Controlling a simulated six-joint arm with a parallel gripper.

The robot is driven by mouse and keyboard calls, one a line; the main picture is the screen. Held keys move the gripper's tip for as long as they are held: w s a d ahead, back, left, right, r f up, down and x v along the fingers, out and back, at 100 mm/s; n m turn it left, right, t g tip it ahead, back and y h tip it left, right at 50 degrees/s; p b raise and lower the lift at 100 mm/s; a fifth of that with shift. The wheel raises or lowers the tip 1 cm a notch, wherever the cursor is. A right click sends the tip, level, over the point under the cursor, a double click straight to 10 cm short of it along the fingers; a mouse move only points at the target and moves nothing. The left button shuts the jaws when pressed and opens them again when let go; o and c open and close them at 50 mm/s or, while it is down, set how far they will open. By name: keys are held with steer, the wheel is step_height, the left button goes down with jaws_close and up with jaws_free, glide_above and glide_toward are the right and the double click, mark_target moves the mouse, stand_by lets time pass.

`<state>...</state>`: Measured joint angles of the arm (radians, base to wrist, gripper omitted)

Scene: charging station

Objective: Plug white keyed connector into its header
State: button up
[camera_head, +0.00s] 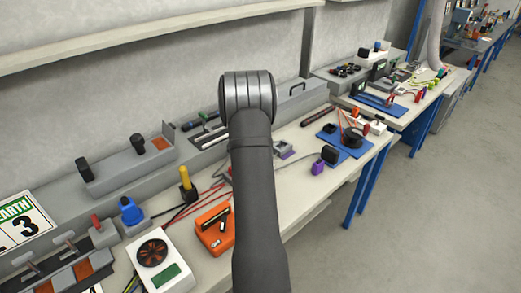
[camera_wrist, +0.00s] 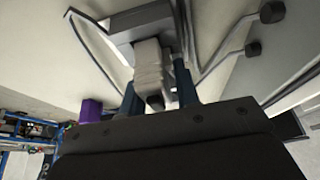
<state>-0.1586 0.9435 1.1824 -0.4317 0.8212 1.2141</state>
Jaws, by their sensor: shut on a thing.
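In the wrist view, my gripper (camera_wrist: 157,86) has its two dark blue fingers on either side of a white blocky connector (camera_wrist: 148,64) and is shut on it. The connector's far end meets or overlaps a grey bracket-like part (camera_wrist: 120,37), which may be the header. I cannot tell whether they touch or whether the connector is seated. The connector's key is not clear. In the head view, my arm hides the gripper and the connector.
An orange meter (camera_head: 214,240) and a white device with a dial (camera_head: 165,262) lie at the front left of the bench. A purple block (camera_head: 318,168) and a blue mat (camera_head: 350,148) with tools are to the right. Grey cables (camera_wrist: 225,60) curve beside the fingers.

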steer(key=shift+f, duration=0.1)
steer(key=o, duration=1)
steer(key=v, duration=1.7)
steer(key=shift+s+a+r, duration=0.1)
steer(key=shift+a+r, duration=0.1)
steer(key=x, duration=1.7)
steer(key=shift+d+f, duration=0.2)
steer(key=shift+d, duration=0.05)
steer(key=shift+r, duration=0.1)
